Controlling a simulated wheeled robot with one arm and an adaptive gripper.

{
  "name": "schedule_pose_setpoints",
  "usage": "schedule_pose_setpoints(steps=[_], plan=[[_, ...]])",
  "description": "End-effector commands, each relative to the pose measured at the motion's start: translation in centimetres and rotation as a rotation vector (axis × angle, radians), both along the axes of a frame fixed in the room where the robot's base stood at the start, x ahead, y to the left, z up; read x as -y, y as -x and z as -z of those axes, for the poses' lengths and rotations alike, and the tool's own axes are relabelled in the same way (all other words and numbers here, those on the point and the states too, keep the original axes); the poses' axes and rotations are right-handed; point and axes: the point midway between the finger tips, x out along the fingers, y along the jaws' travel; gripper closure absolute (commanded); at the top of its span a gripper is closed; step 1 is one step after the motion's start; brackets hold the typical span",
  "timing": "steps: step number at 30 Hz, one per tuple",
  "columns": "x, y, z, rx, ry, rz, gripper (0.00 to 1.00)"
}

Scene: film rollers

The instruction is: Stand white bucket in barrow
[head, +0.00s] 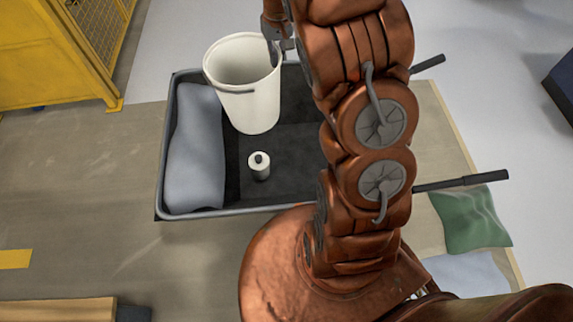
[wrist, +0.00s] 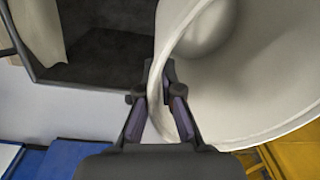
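The white bucket (head: 250,98) is in the head view, mouth up and slightly tilted, over the far part of the barrow (head: 243,209). I cannot tell whether its base touches the barrow floor. The barrow is a dark tray with a grey rim. My gripper (head: 280,42) is at the bucket's right rim, partly hidden by my arm. In the wrist view, my gripper's fingers (wrist: 168,92) are on either side of the bucket wall (wrist: 265,100) and closed on its rim.
Inside the barrow are a grey sack (head: 195,150) along the left side and a small white cylinder (head: 259,166) on the floor. The barrow's handles (head: 460,183) stick out right. A green cushion (head: 470,218) lies at right. A yellow cage (head: 70,50) stands at far left.

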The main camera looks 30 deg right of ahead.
Motion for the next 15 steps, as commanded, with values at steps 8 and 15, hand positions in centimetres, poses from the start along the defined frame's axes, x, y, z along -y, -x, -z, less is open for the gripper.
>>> schedule_pose_setpoints(steps=[8,15], plan=[[4.8,1.3,6.8,0.002,-0.014,0.064,1.00],[8.8,2.7,11.5,0.007,-0.024,0.118,1.00]])
